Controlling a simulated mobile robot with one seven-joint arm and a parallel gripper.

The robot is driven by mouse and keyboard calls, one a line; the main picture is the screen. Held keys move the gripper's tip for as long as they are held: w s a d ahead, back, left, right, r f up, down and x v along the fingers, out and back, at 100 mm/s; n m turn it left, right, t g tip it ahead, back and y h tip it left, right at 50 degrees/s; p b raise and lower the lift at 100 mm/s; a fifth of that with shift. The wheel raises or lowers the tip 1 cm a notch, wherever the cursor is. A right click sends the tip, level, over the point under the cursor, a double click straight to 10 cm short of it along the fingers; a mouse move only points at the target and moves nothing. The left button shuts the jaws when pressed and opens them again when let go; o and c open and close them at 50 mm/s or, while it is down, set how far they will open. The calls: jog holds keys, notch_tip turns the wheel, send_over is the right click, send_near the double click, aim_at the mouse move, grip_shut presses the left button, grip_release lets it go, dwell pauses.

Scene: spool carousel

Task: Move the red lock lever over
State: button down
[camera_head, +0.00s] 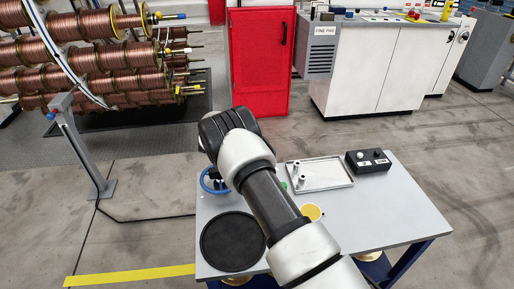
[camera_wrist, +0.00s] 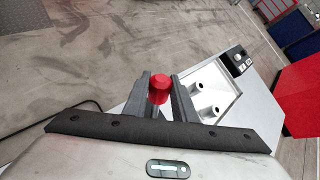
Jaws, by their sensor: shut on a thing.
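The red knob of the lock lever (camera_wrist: 158,88) shows in the wrist view between the two grey fingers of my gripper (camera_wrist: 160,95). The fingers close on it from both sides. The lever's lower part is hidden below the knob and fingers. In the head view my arm and wrist cover the gripper and the lever. A blue ring-shaped part (camera_head: 206,184) shows beside my wrist at the table's left edge.
The grey table (camera_head: 375,215) holds a metal tray (camera_head: 322,187) with posts, a black control box (camera_head: 368,161), a round black pad (camera_head: 232,242) and a yellow disc (camera_head: 312,211). A grey post (camera_head: 85,155) stands left. Copper spools (camera_head: 95,58) hang behind.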

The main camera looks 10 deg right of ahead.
jog(key=shift+a, duration=0.1)
jog(key=c, duration=1.5)
grip_release()
jog(key=shift+o, duration=0.2)
jog(key=p+v, duration=0.2)
jog(key=v, duration=1.5)
jog(key=shift+r, duration=0.15)
